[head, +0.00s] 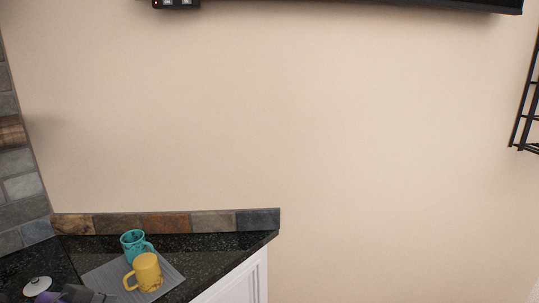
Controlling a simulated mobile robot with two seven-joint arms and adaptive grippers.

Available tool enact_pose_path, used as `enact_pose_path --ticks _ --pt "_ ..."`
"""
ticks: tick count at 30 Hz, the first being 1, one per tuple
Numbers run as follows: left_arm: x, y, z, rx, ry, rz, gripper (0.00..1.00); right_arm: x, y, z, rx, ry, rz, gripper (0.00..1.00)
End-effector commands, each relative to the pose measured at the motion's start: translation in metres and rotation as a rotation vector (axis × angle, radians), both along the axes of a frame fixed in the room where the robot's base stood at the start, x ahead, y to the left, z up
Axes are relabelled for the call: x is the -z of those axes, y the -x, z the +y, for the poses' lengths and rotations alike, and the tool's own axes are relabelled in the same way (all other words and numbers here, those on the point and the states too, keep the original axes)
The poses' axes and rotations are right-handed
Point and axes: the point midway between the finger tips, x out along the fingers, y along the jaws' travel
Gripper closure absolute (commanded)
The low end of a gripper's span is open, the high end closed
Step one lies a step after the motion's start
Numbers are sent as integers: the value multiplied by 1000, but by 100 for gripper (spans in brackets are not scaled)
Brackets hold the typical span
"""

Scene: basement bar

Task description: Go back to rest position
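No gripper of mine can be made out in the head view. A teal mug (132,241) and a yellow mug (147,271) stand upright, close together, on a grey ribbed mat (172,278). The yellow mug is nearer and in front of the teal one, with its handle to the left.
The black speckled counter (210,248) has a stone-tile backsplash (166,223) and a white cabinet (238,284) below. A white lid-like object (37,286) and a dark purple-grey item (78,294), cut off by the frame, are at lower left. A black rack (526,105) hangs at right.

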Motion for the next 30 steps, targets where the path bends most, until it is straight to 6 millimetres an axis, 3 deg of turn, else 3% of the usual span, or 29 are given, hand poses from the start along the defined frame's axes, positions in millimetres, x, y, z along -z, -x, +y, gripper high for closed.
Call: enact_pose_path --ticks 1,8,11,18,24,30 --pt "17 9 1 -13 6 21 31 -1 -2 1 0 -2 -4 28" --pt "83 51 10 -62 -33 91 31 -2 -3 2 4 -4 -6 28" --pt "117 80 10 -94 -52 140 31 -2 -4 3 7 -8 -8 28" --pt "195 176 -3 -199 -115 313 31 1 2 0 6 -1 3 28" --pt "225 240 -22 -266 -151 451 31 5 8 -4 0 8 16 28" --pt "238 287 -40 -319 -166 565 31 5 8 -5 -2 10 16 28"
